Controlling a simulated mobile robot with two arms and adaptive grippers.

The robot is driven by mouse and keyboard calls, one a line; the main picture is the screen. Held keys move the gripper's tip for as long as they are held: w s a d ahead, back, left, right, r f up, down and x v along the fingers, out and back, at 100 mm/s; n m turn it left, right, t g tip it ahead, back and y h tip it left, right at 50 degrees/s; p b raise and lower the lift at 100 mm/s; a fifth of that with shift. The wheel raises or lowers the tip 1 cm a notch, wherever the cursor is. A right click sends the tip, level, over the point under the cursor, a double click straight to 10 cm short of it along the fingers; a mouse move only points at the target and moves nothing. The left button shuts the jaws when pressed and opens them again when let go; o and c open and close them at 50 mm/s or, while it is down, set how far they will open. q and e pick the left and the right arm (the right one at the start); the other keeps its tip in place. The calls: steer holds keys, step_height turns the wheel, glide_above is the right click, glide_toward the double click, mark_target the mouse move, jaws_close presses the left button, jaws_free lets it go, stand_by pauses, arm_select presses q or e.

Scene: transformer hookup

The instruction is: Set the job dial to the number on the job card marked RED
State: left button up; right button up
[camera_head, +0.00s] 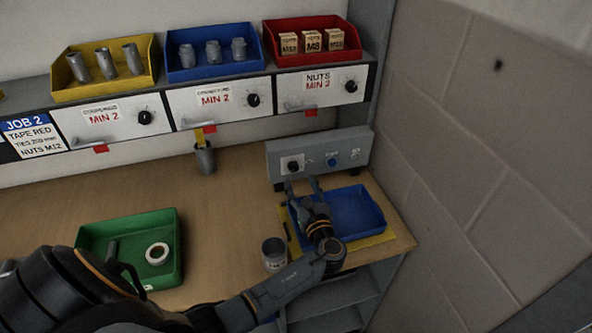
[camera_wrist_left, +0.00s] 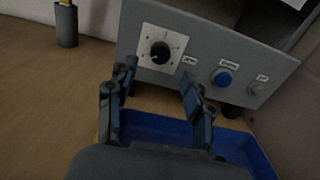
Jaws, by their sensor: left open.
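The job card (camera_head: 33,137) hangs at the far left of the shelf front. It reads JOB 2, with TAPE RED, a TIES line and NUTS M12 below. The job dial (camera_head: 293,166) is a black knob on a white plate, at the left end of the grey control box; it also shows in the left wrist view (camera_wrist_left: 160,53). Its scale marks are too small to read. My left gripper (camera_head: 302,184) is open and empty just in front of the box, below the dial and apart from it. In the left wrist view its fingers (camera_wrist_left: 159,78) straddle the space below the dial. My right gripper is out of view.
The box (camera_head: 350,148) also has a blue button (camera_wrist_left: 222,77) and a grey button (camera_wrist_left: 256,88). A blue tray (camera_head: 362,212) lies under my gripper. A grey can (camera_head: 274,253), a green tray (camera_head: 128,222) and a grey cup (camera_head: 205,160) stand on the bench. A wall is at right.

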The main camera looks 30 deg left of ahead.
mark_target(294, 169)
arm_select(q)
steer(key=x, duration=0.4)
steer(key=shift+w+a, duration=0.5)
steer(key=shift+a, duration=0.1)
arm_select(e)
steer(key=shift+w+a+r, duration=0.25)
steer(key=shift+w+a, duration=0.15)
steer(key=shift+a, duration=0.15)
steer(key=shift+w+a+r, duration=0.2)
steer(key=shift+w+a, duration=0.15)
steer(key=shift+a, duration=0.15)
arm_select(q)
steer(key=shift+p, duration=0.35)
jaws_close()
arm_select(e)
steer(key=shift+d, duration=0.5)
